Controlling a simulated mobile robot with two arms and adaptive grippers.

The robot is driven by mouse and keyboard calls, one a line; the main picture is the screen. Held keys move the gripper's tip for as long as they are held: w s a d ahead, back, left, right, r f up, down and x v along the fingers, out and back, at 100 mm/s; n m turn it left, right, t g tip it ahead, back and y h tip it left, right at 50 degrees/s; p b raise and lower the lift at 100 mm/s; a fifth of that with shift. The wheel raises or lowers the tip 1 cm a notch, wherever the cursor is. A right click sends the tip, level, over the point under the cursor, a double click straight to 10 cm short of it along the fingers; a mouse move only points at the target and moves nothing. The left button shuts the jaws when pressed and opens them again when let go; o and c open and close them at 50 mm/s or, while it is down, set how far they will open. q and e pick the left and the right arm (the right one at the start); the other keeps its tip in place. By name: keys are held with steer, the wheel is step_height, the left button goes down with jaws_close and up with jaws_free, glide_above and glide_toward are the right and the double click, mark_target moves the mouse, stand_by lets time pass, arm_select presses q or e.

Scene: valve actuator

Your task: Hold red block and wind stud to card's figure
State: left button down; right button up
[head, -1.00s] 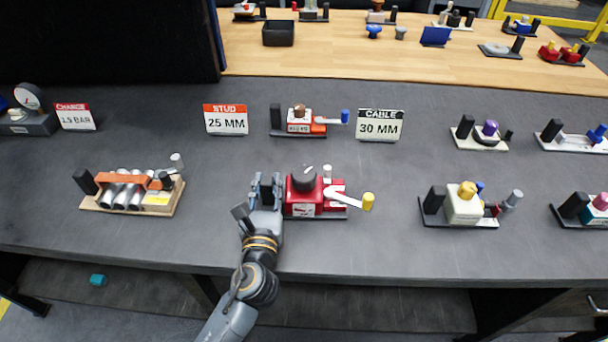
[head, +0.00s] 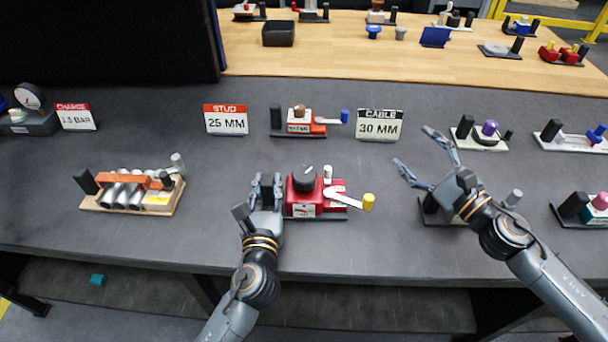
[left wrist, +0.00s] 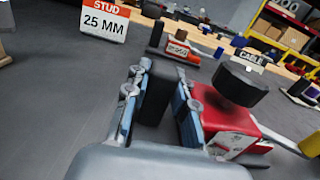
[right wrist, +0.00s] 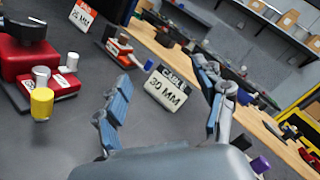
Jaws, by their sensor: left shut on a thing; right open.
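The red block (head: 304,204) stands on a dark base at mid-table, with a black knob (head: 305,178) on top and a white crank (head: 340,196) ending in a yellow handle (head: 368,202) on its right. My left gripper (head: 266,187) is shut on the black upright post (left wrist: 157,92) at the block's left end. My right gripper (head: 416,150) is open and empty, right of the yellow handle and apart from it. The yellow handle also shows in the right wrist view (right wrist: 42,103). The stud card (head: 226,119) reads 25 MM. The stud itself is not clearly seen.
The cable card (head: 380,125) reads 30 MM. A smaller orange-and-white unit with a blue handle (head: 345,116) stands behind the red block. A pipe clamp unit (head: 125,190) stands left. Table between red block and right gripper is clear.

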steer(key=s+a+f+g+y, duration=0.2)
steer(key=s+a, duration=0.2)
steer(key=a, duration=0.2)
steer(key=m+g+y, duration=0.2)
steer(key=m, duration=0.3)
glide_toward(313, 184)
steer(key=shift+w+r, duration=0.25)
steer(key=shift+w, duration=0.25)
steer(key=shift+a+m+g, duration=0.3)
steer(key=x, duration=1.1)
steer(key=shift+w+a+f, duration=0.1)
steer(key=shift+w+a, duration=0.05)
steer(key=shift+w, duration=0.1)
steer(key=c, duration=1.2)
